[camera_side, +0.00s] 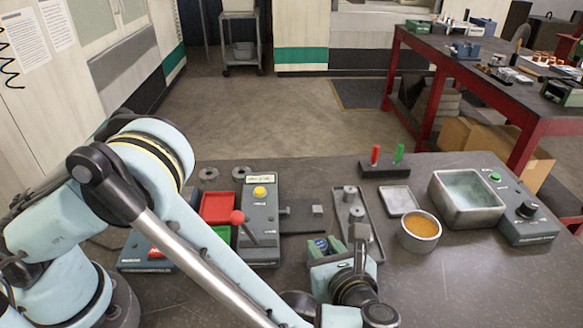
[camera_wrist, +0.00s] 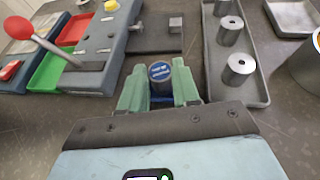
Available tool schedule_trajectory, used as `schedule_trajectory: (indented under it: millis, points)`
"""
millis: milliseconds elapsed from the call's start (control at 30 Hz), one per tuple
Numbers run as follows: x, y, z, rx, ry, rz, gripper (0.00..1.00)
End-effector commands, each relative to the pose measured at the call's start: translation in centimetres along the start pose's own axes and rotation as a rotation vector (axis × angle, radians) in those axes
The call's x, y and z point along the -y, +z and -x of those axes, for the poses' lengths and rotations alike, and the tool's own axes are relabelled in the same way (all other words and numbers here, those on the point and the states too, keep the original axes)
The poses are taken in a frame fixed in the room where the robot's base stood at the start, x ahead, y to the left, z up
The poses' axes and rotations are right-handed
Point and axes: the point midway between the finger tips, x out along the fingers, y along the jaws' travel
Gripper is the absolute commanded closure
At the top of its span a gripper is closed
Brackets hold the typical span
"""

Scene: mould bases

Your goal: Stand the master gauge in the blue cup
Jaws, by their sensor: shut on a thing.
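A dark cylinder with a blue, white-lettered top (camera_wrist: 160,74) stands between the green fingers of my gripper (camera_wrist: 160,88) in the wrist view; it looks like the master gauge. The fingers are shut on its sides. In the side view my gripper (camera_side: 338,247) is low over the bench, just left of the grey tray's near end, and the blue top (camera_side: 321,243) shows by the finger. The gauge's lower end is hidden, so I cannot tell whether it touches the bench. I cannot make out a blue cup in either view.
The long grey tray (camera_wrist: 257,62) with several metal cylinders lies close on the right. A lever box (camera_side: 259,215) and red (camera_side: 217,207) and green trays are left. An amber-filled cup (camera_side: 420,242), small square tray (camera_side: 399,200) and metal bath (camera_side: 466,215) stand right.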

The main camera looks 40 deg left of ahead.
Motion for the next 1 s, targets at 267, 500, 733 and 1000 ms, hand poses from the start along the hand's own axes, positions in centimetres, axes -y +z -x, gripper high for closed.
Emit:
schedule_trajectory:
  millis: [267, 500, 733, 1000]
  points:
    - [0.0, 0.0, 0.0, 0.001, 0.000, 0.000, 0.63]
    - [0.0, 0.0, 0.0, 0.000, 0.000, 0.000, 0.39]
    - [0.0, 0.0, 0.2, 0.000, -0.001, 0.000, 0.39]
    - [0.1, 0.0, 3.8, 0.000, -0.004, -0.002, 0.39]
